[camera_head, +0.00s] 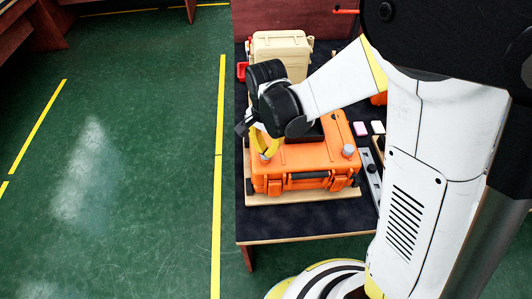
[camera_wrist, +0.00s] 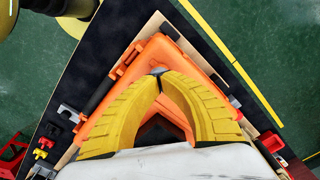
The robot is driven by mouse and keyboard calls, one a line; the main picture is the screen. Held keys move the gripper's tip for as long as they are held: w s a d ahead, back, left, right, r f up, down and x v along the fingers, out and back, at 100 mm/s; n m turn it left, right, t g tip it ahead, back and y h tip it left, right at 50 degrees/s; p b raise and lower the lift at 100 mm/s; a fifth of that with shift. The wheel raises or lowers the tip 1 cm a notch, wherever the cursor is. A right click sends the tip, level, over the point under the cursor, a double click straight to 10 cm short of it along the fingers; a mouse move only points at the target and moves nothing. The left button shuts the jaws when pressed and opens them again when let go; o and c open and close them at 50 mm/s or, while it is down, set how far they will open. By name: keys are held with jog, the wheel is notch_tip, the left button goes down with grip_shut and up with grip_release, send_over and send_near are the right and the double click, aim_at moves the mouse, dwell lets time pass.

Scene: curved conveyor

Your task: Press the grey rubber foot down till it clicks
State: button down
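An orange case (camera_head: 305,160) lies on a light wooden board on the dark table. A grey round foot (camera_head: 348,151) stands up at its near right corner. My gripper (camera_head: 266,154) has yellow fingers and is over the near left corner of the case. In the wrist view my gripper's (camera_wrist: 160,76) fingertips come together, with nothing clearly held between them. A small grey piece (camera_wrist: 158,70) shows just beyond the tips, likely another foot, mostly hidden by the fingers. I cannot tell whether the tips touch it or whether it is pressed in.
A beige case (camera_head: 281,50) stands behind the orange one. Pink and white blocks (camera_head: 362,128) and a grey rail (camera_head: 370,172) lie to the right. The table's front edge (camera_head: 300,236) is near, and green floor (camera_head: 120,150) is open on the left.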

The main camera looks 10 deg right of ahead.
jog(key=shift+f+b, duration=0.55)
jog(key=shift+f, duration=0.05)
dwell(0.4)
dwell(0.4)
notch_tip(320, 180, up, 6)
jog(key=p, duration=0.4)
jog(key=shift+f, duration=0.1)
dwell(0.4)
jog(key=shift+d+r, duration=0.15)
jog(key=shift+r, duration=0.15)
jog(key=s+d+r+n+t+b, duration=0.6)
jog(key=s+d+r, duration=0.3)
jog(key=d, duration=0.4)
jog(key=shift+s+n+t, duration=0.5)
jog(key=shift+s+n, duration=0.4)
jog(key=shift+d+r, duration=0.1)
